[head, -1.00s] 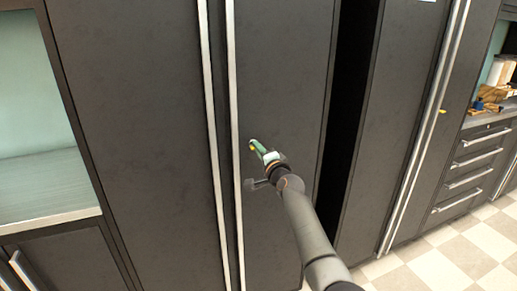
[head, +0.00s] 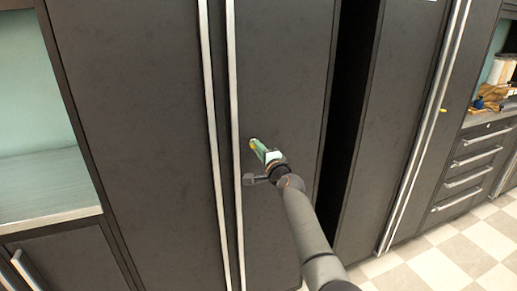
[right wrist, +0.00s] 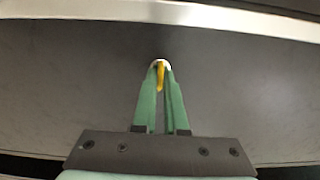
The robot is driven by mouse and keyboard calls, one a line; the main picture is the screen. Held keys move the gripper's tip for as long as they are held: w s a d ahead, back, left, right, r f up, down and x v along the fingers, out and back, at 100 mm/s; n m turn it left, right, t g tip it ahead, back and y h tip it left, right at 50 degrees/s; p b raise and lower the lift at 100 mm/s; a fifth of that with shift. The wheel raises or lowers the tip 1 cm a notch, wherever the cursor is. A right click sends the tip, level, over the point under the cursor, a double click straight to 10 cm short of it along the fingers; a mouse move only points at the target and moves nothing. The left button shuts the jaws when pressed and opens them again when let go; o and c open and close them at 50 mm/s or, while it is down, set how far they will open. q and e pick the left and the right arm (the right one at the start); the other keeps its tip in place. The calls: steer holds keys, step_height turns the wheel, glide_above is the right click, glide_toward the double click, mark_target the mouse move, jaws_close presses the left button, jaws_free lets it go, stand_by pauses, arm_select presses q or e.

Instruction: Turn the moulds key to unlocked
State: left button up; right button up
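A small yellow key (right wrist: 160,76) sits in a round pale lock on a dark cabinet door. In the right wrist view its bow hangs toward the bottom of the picture, between my green fingertips. My right gripper (right wrist: 160,80) is closed around it, with both fingers against its sides as far as I can see. In the head view my right gripper (head: 256,147) reaches the door just right of a long handle, and the yellow key (head: 251,144) shows only as a speck at the fingertips. No label on this lock is readable. My left gripper is not in view.
A long vertical metal handle (head: 235,150) runs close left of my gripper. A dark gap (head: 352,110) stands right of this door. Another yellow key (head: 443,110) is on a cabinet farther right. Drawers (head: 470,165) and a cluttered counter lie beyond.

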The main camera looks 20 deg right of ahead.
steer(key=o, duration=0.4)
steer(key=shift+s+d+p, duration=0.2)
steer(key=shift+s+p, duration=3.55)
steer(key=shift+s, duration=2.5)
